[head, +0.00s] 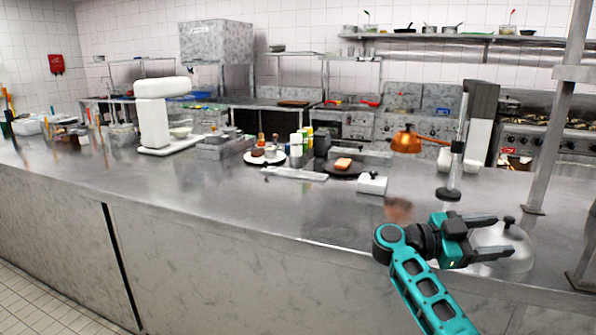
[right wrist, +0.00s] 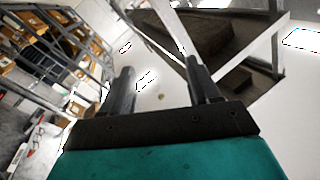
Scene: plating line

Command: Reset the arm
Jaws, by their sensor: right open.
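My right arm reaches in from the lower right in the head view. Its gripper (head: 503,236) is open and empty at the front right of the steel counter (head: 250,205). In the right wrist view the two dark fingers of the right gripper (right wrist: 158,68) stand apart with nothing between them. A clear dome with a black knob (head: 518,262) stands behind and beside the fingers; I cannot tell whether they touch it. My left gripper is not in view.
A dark plate with food (head: 343,170), a white plate (head: 262,159), a white box (head: 372,184) and a white mixer (head: 153,120) stand farther back. The counter's front middle is clear.

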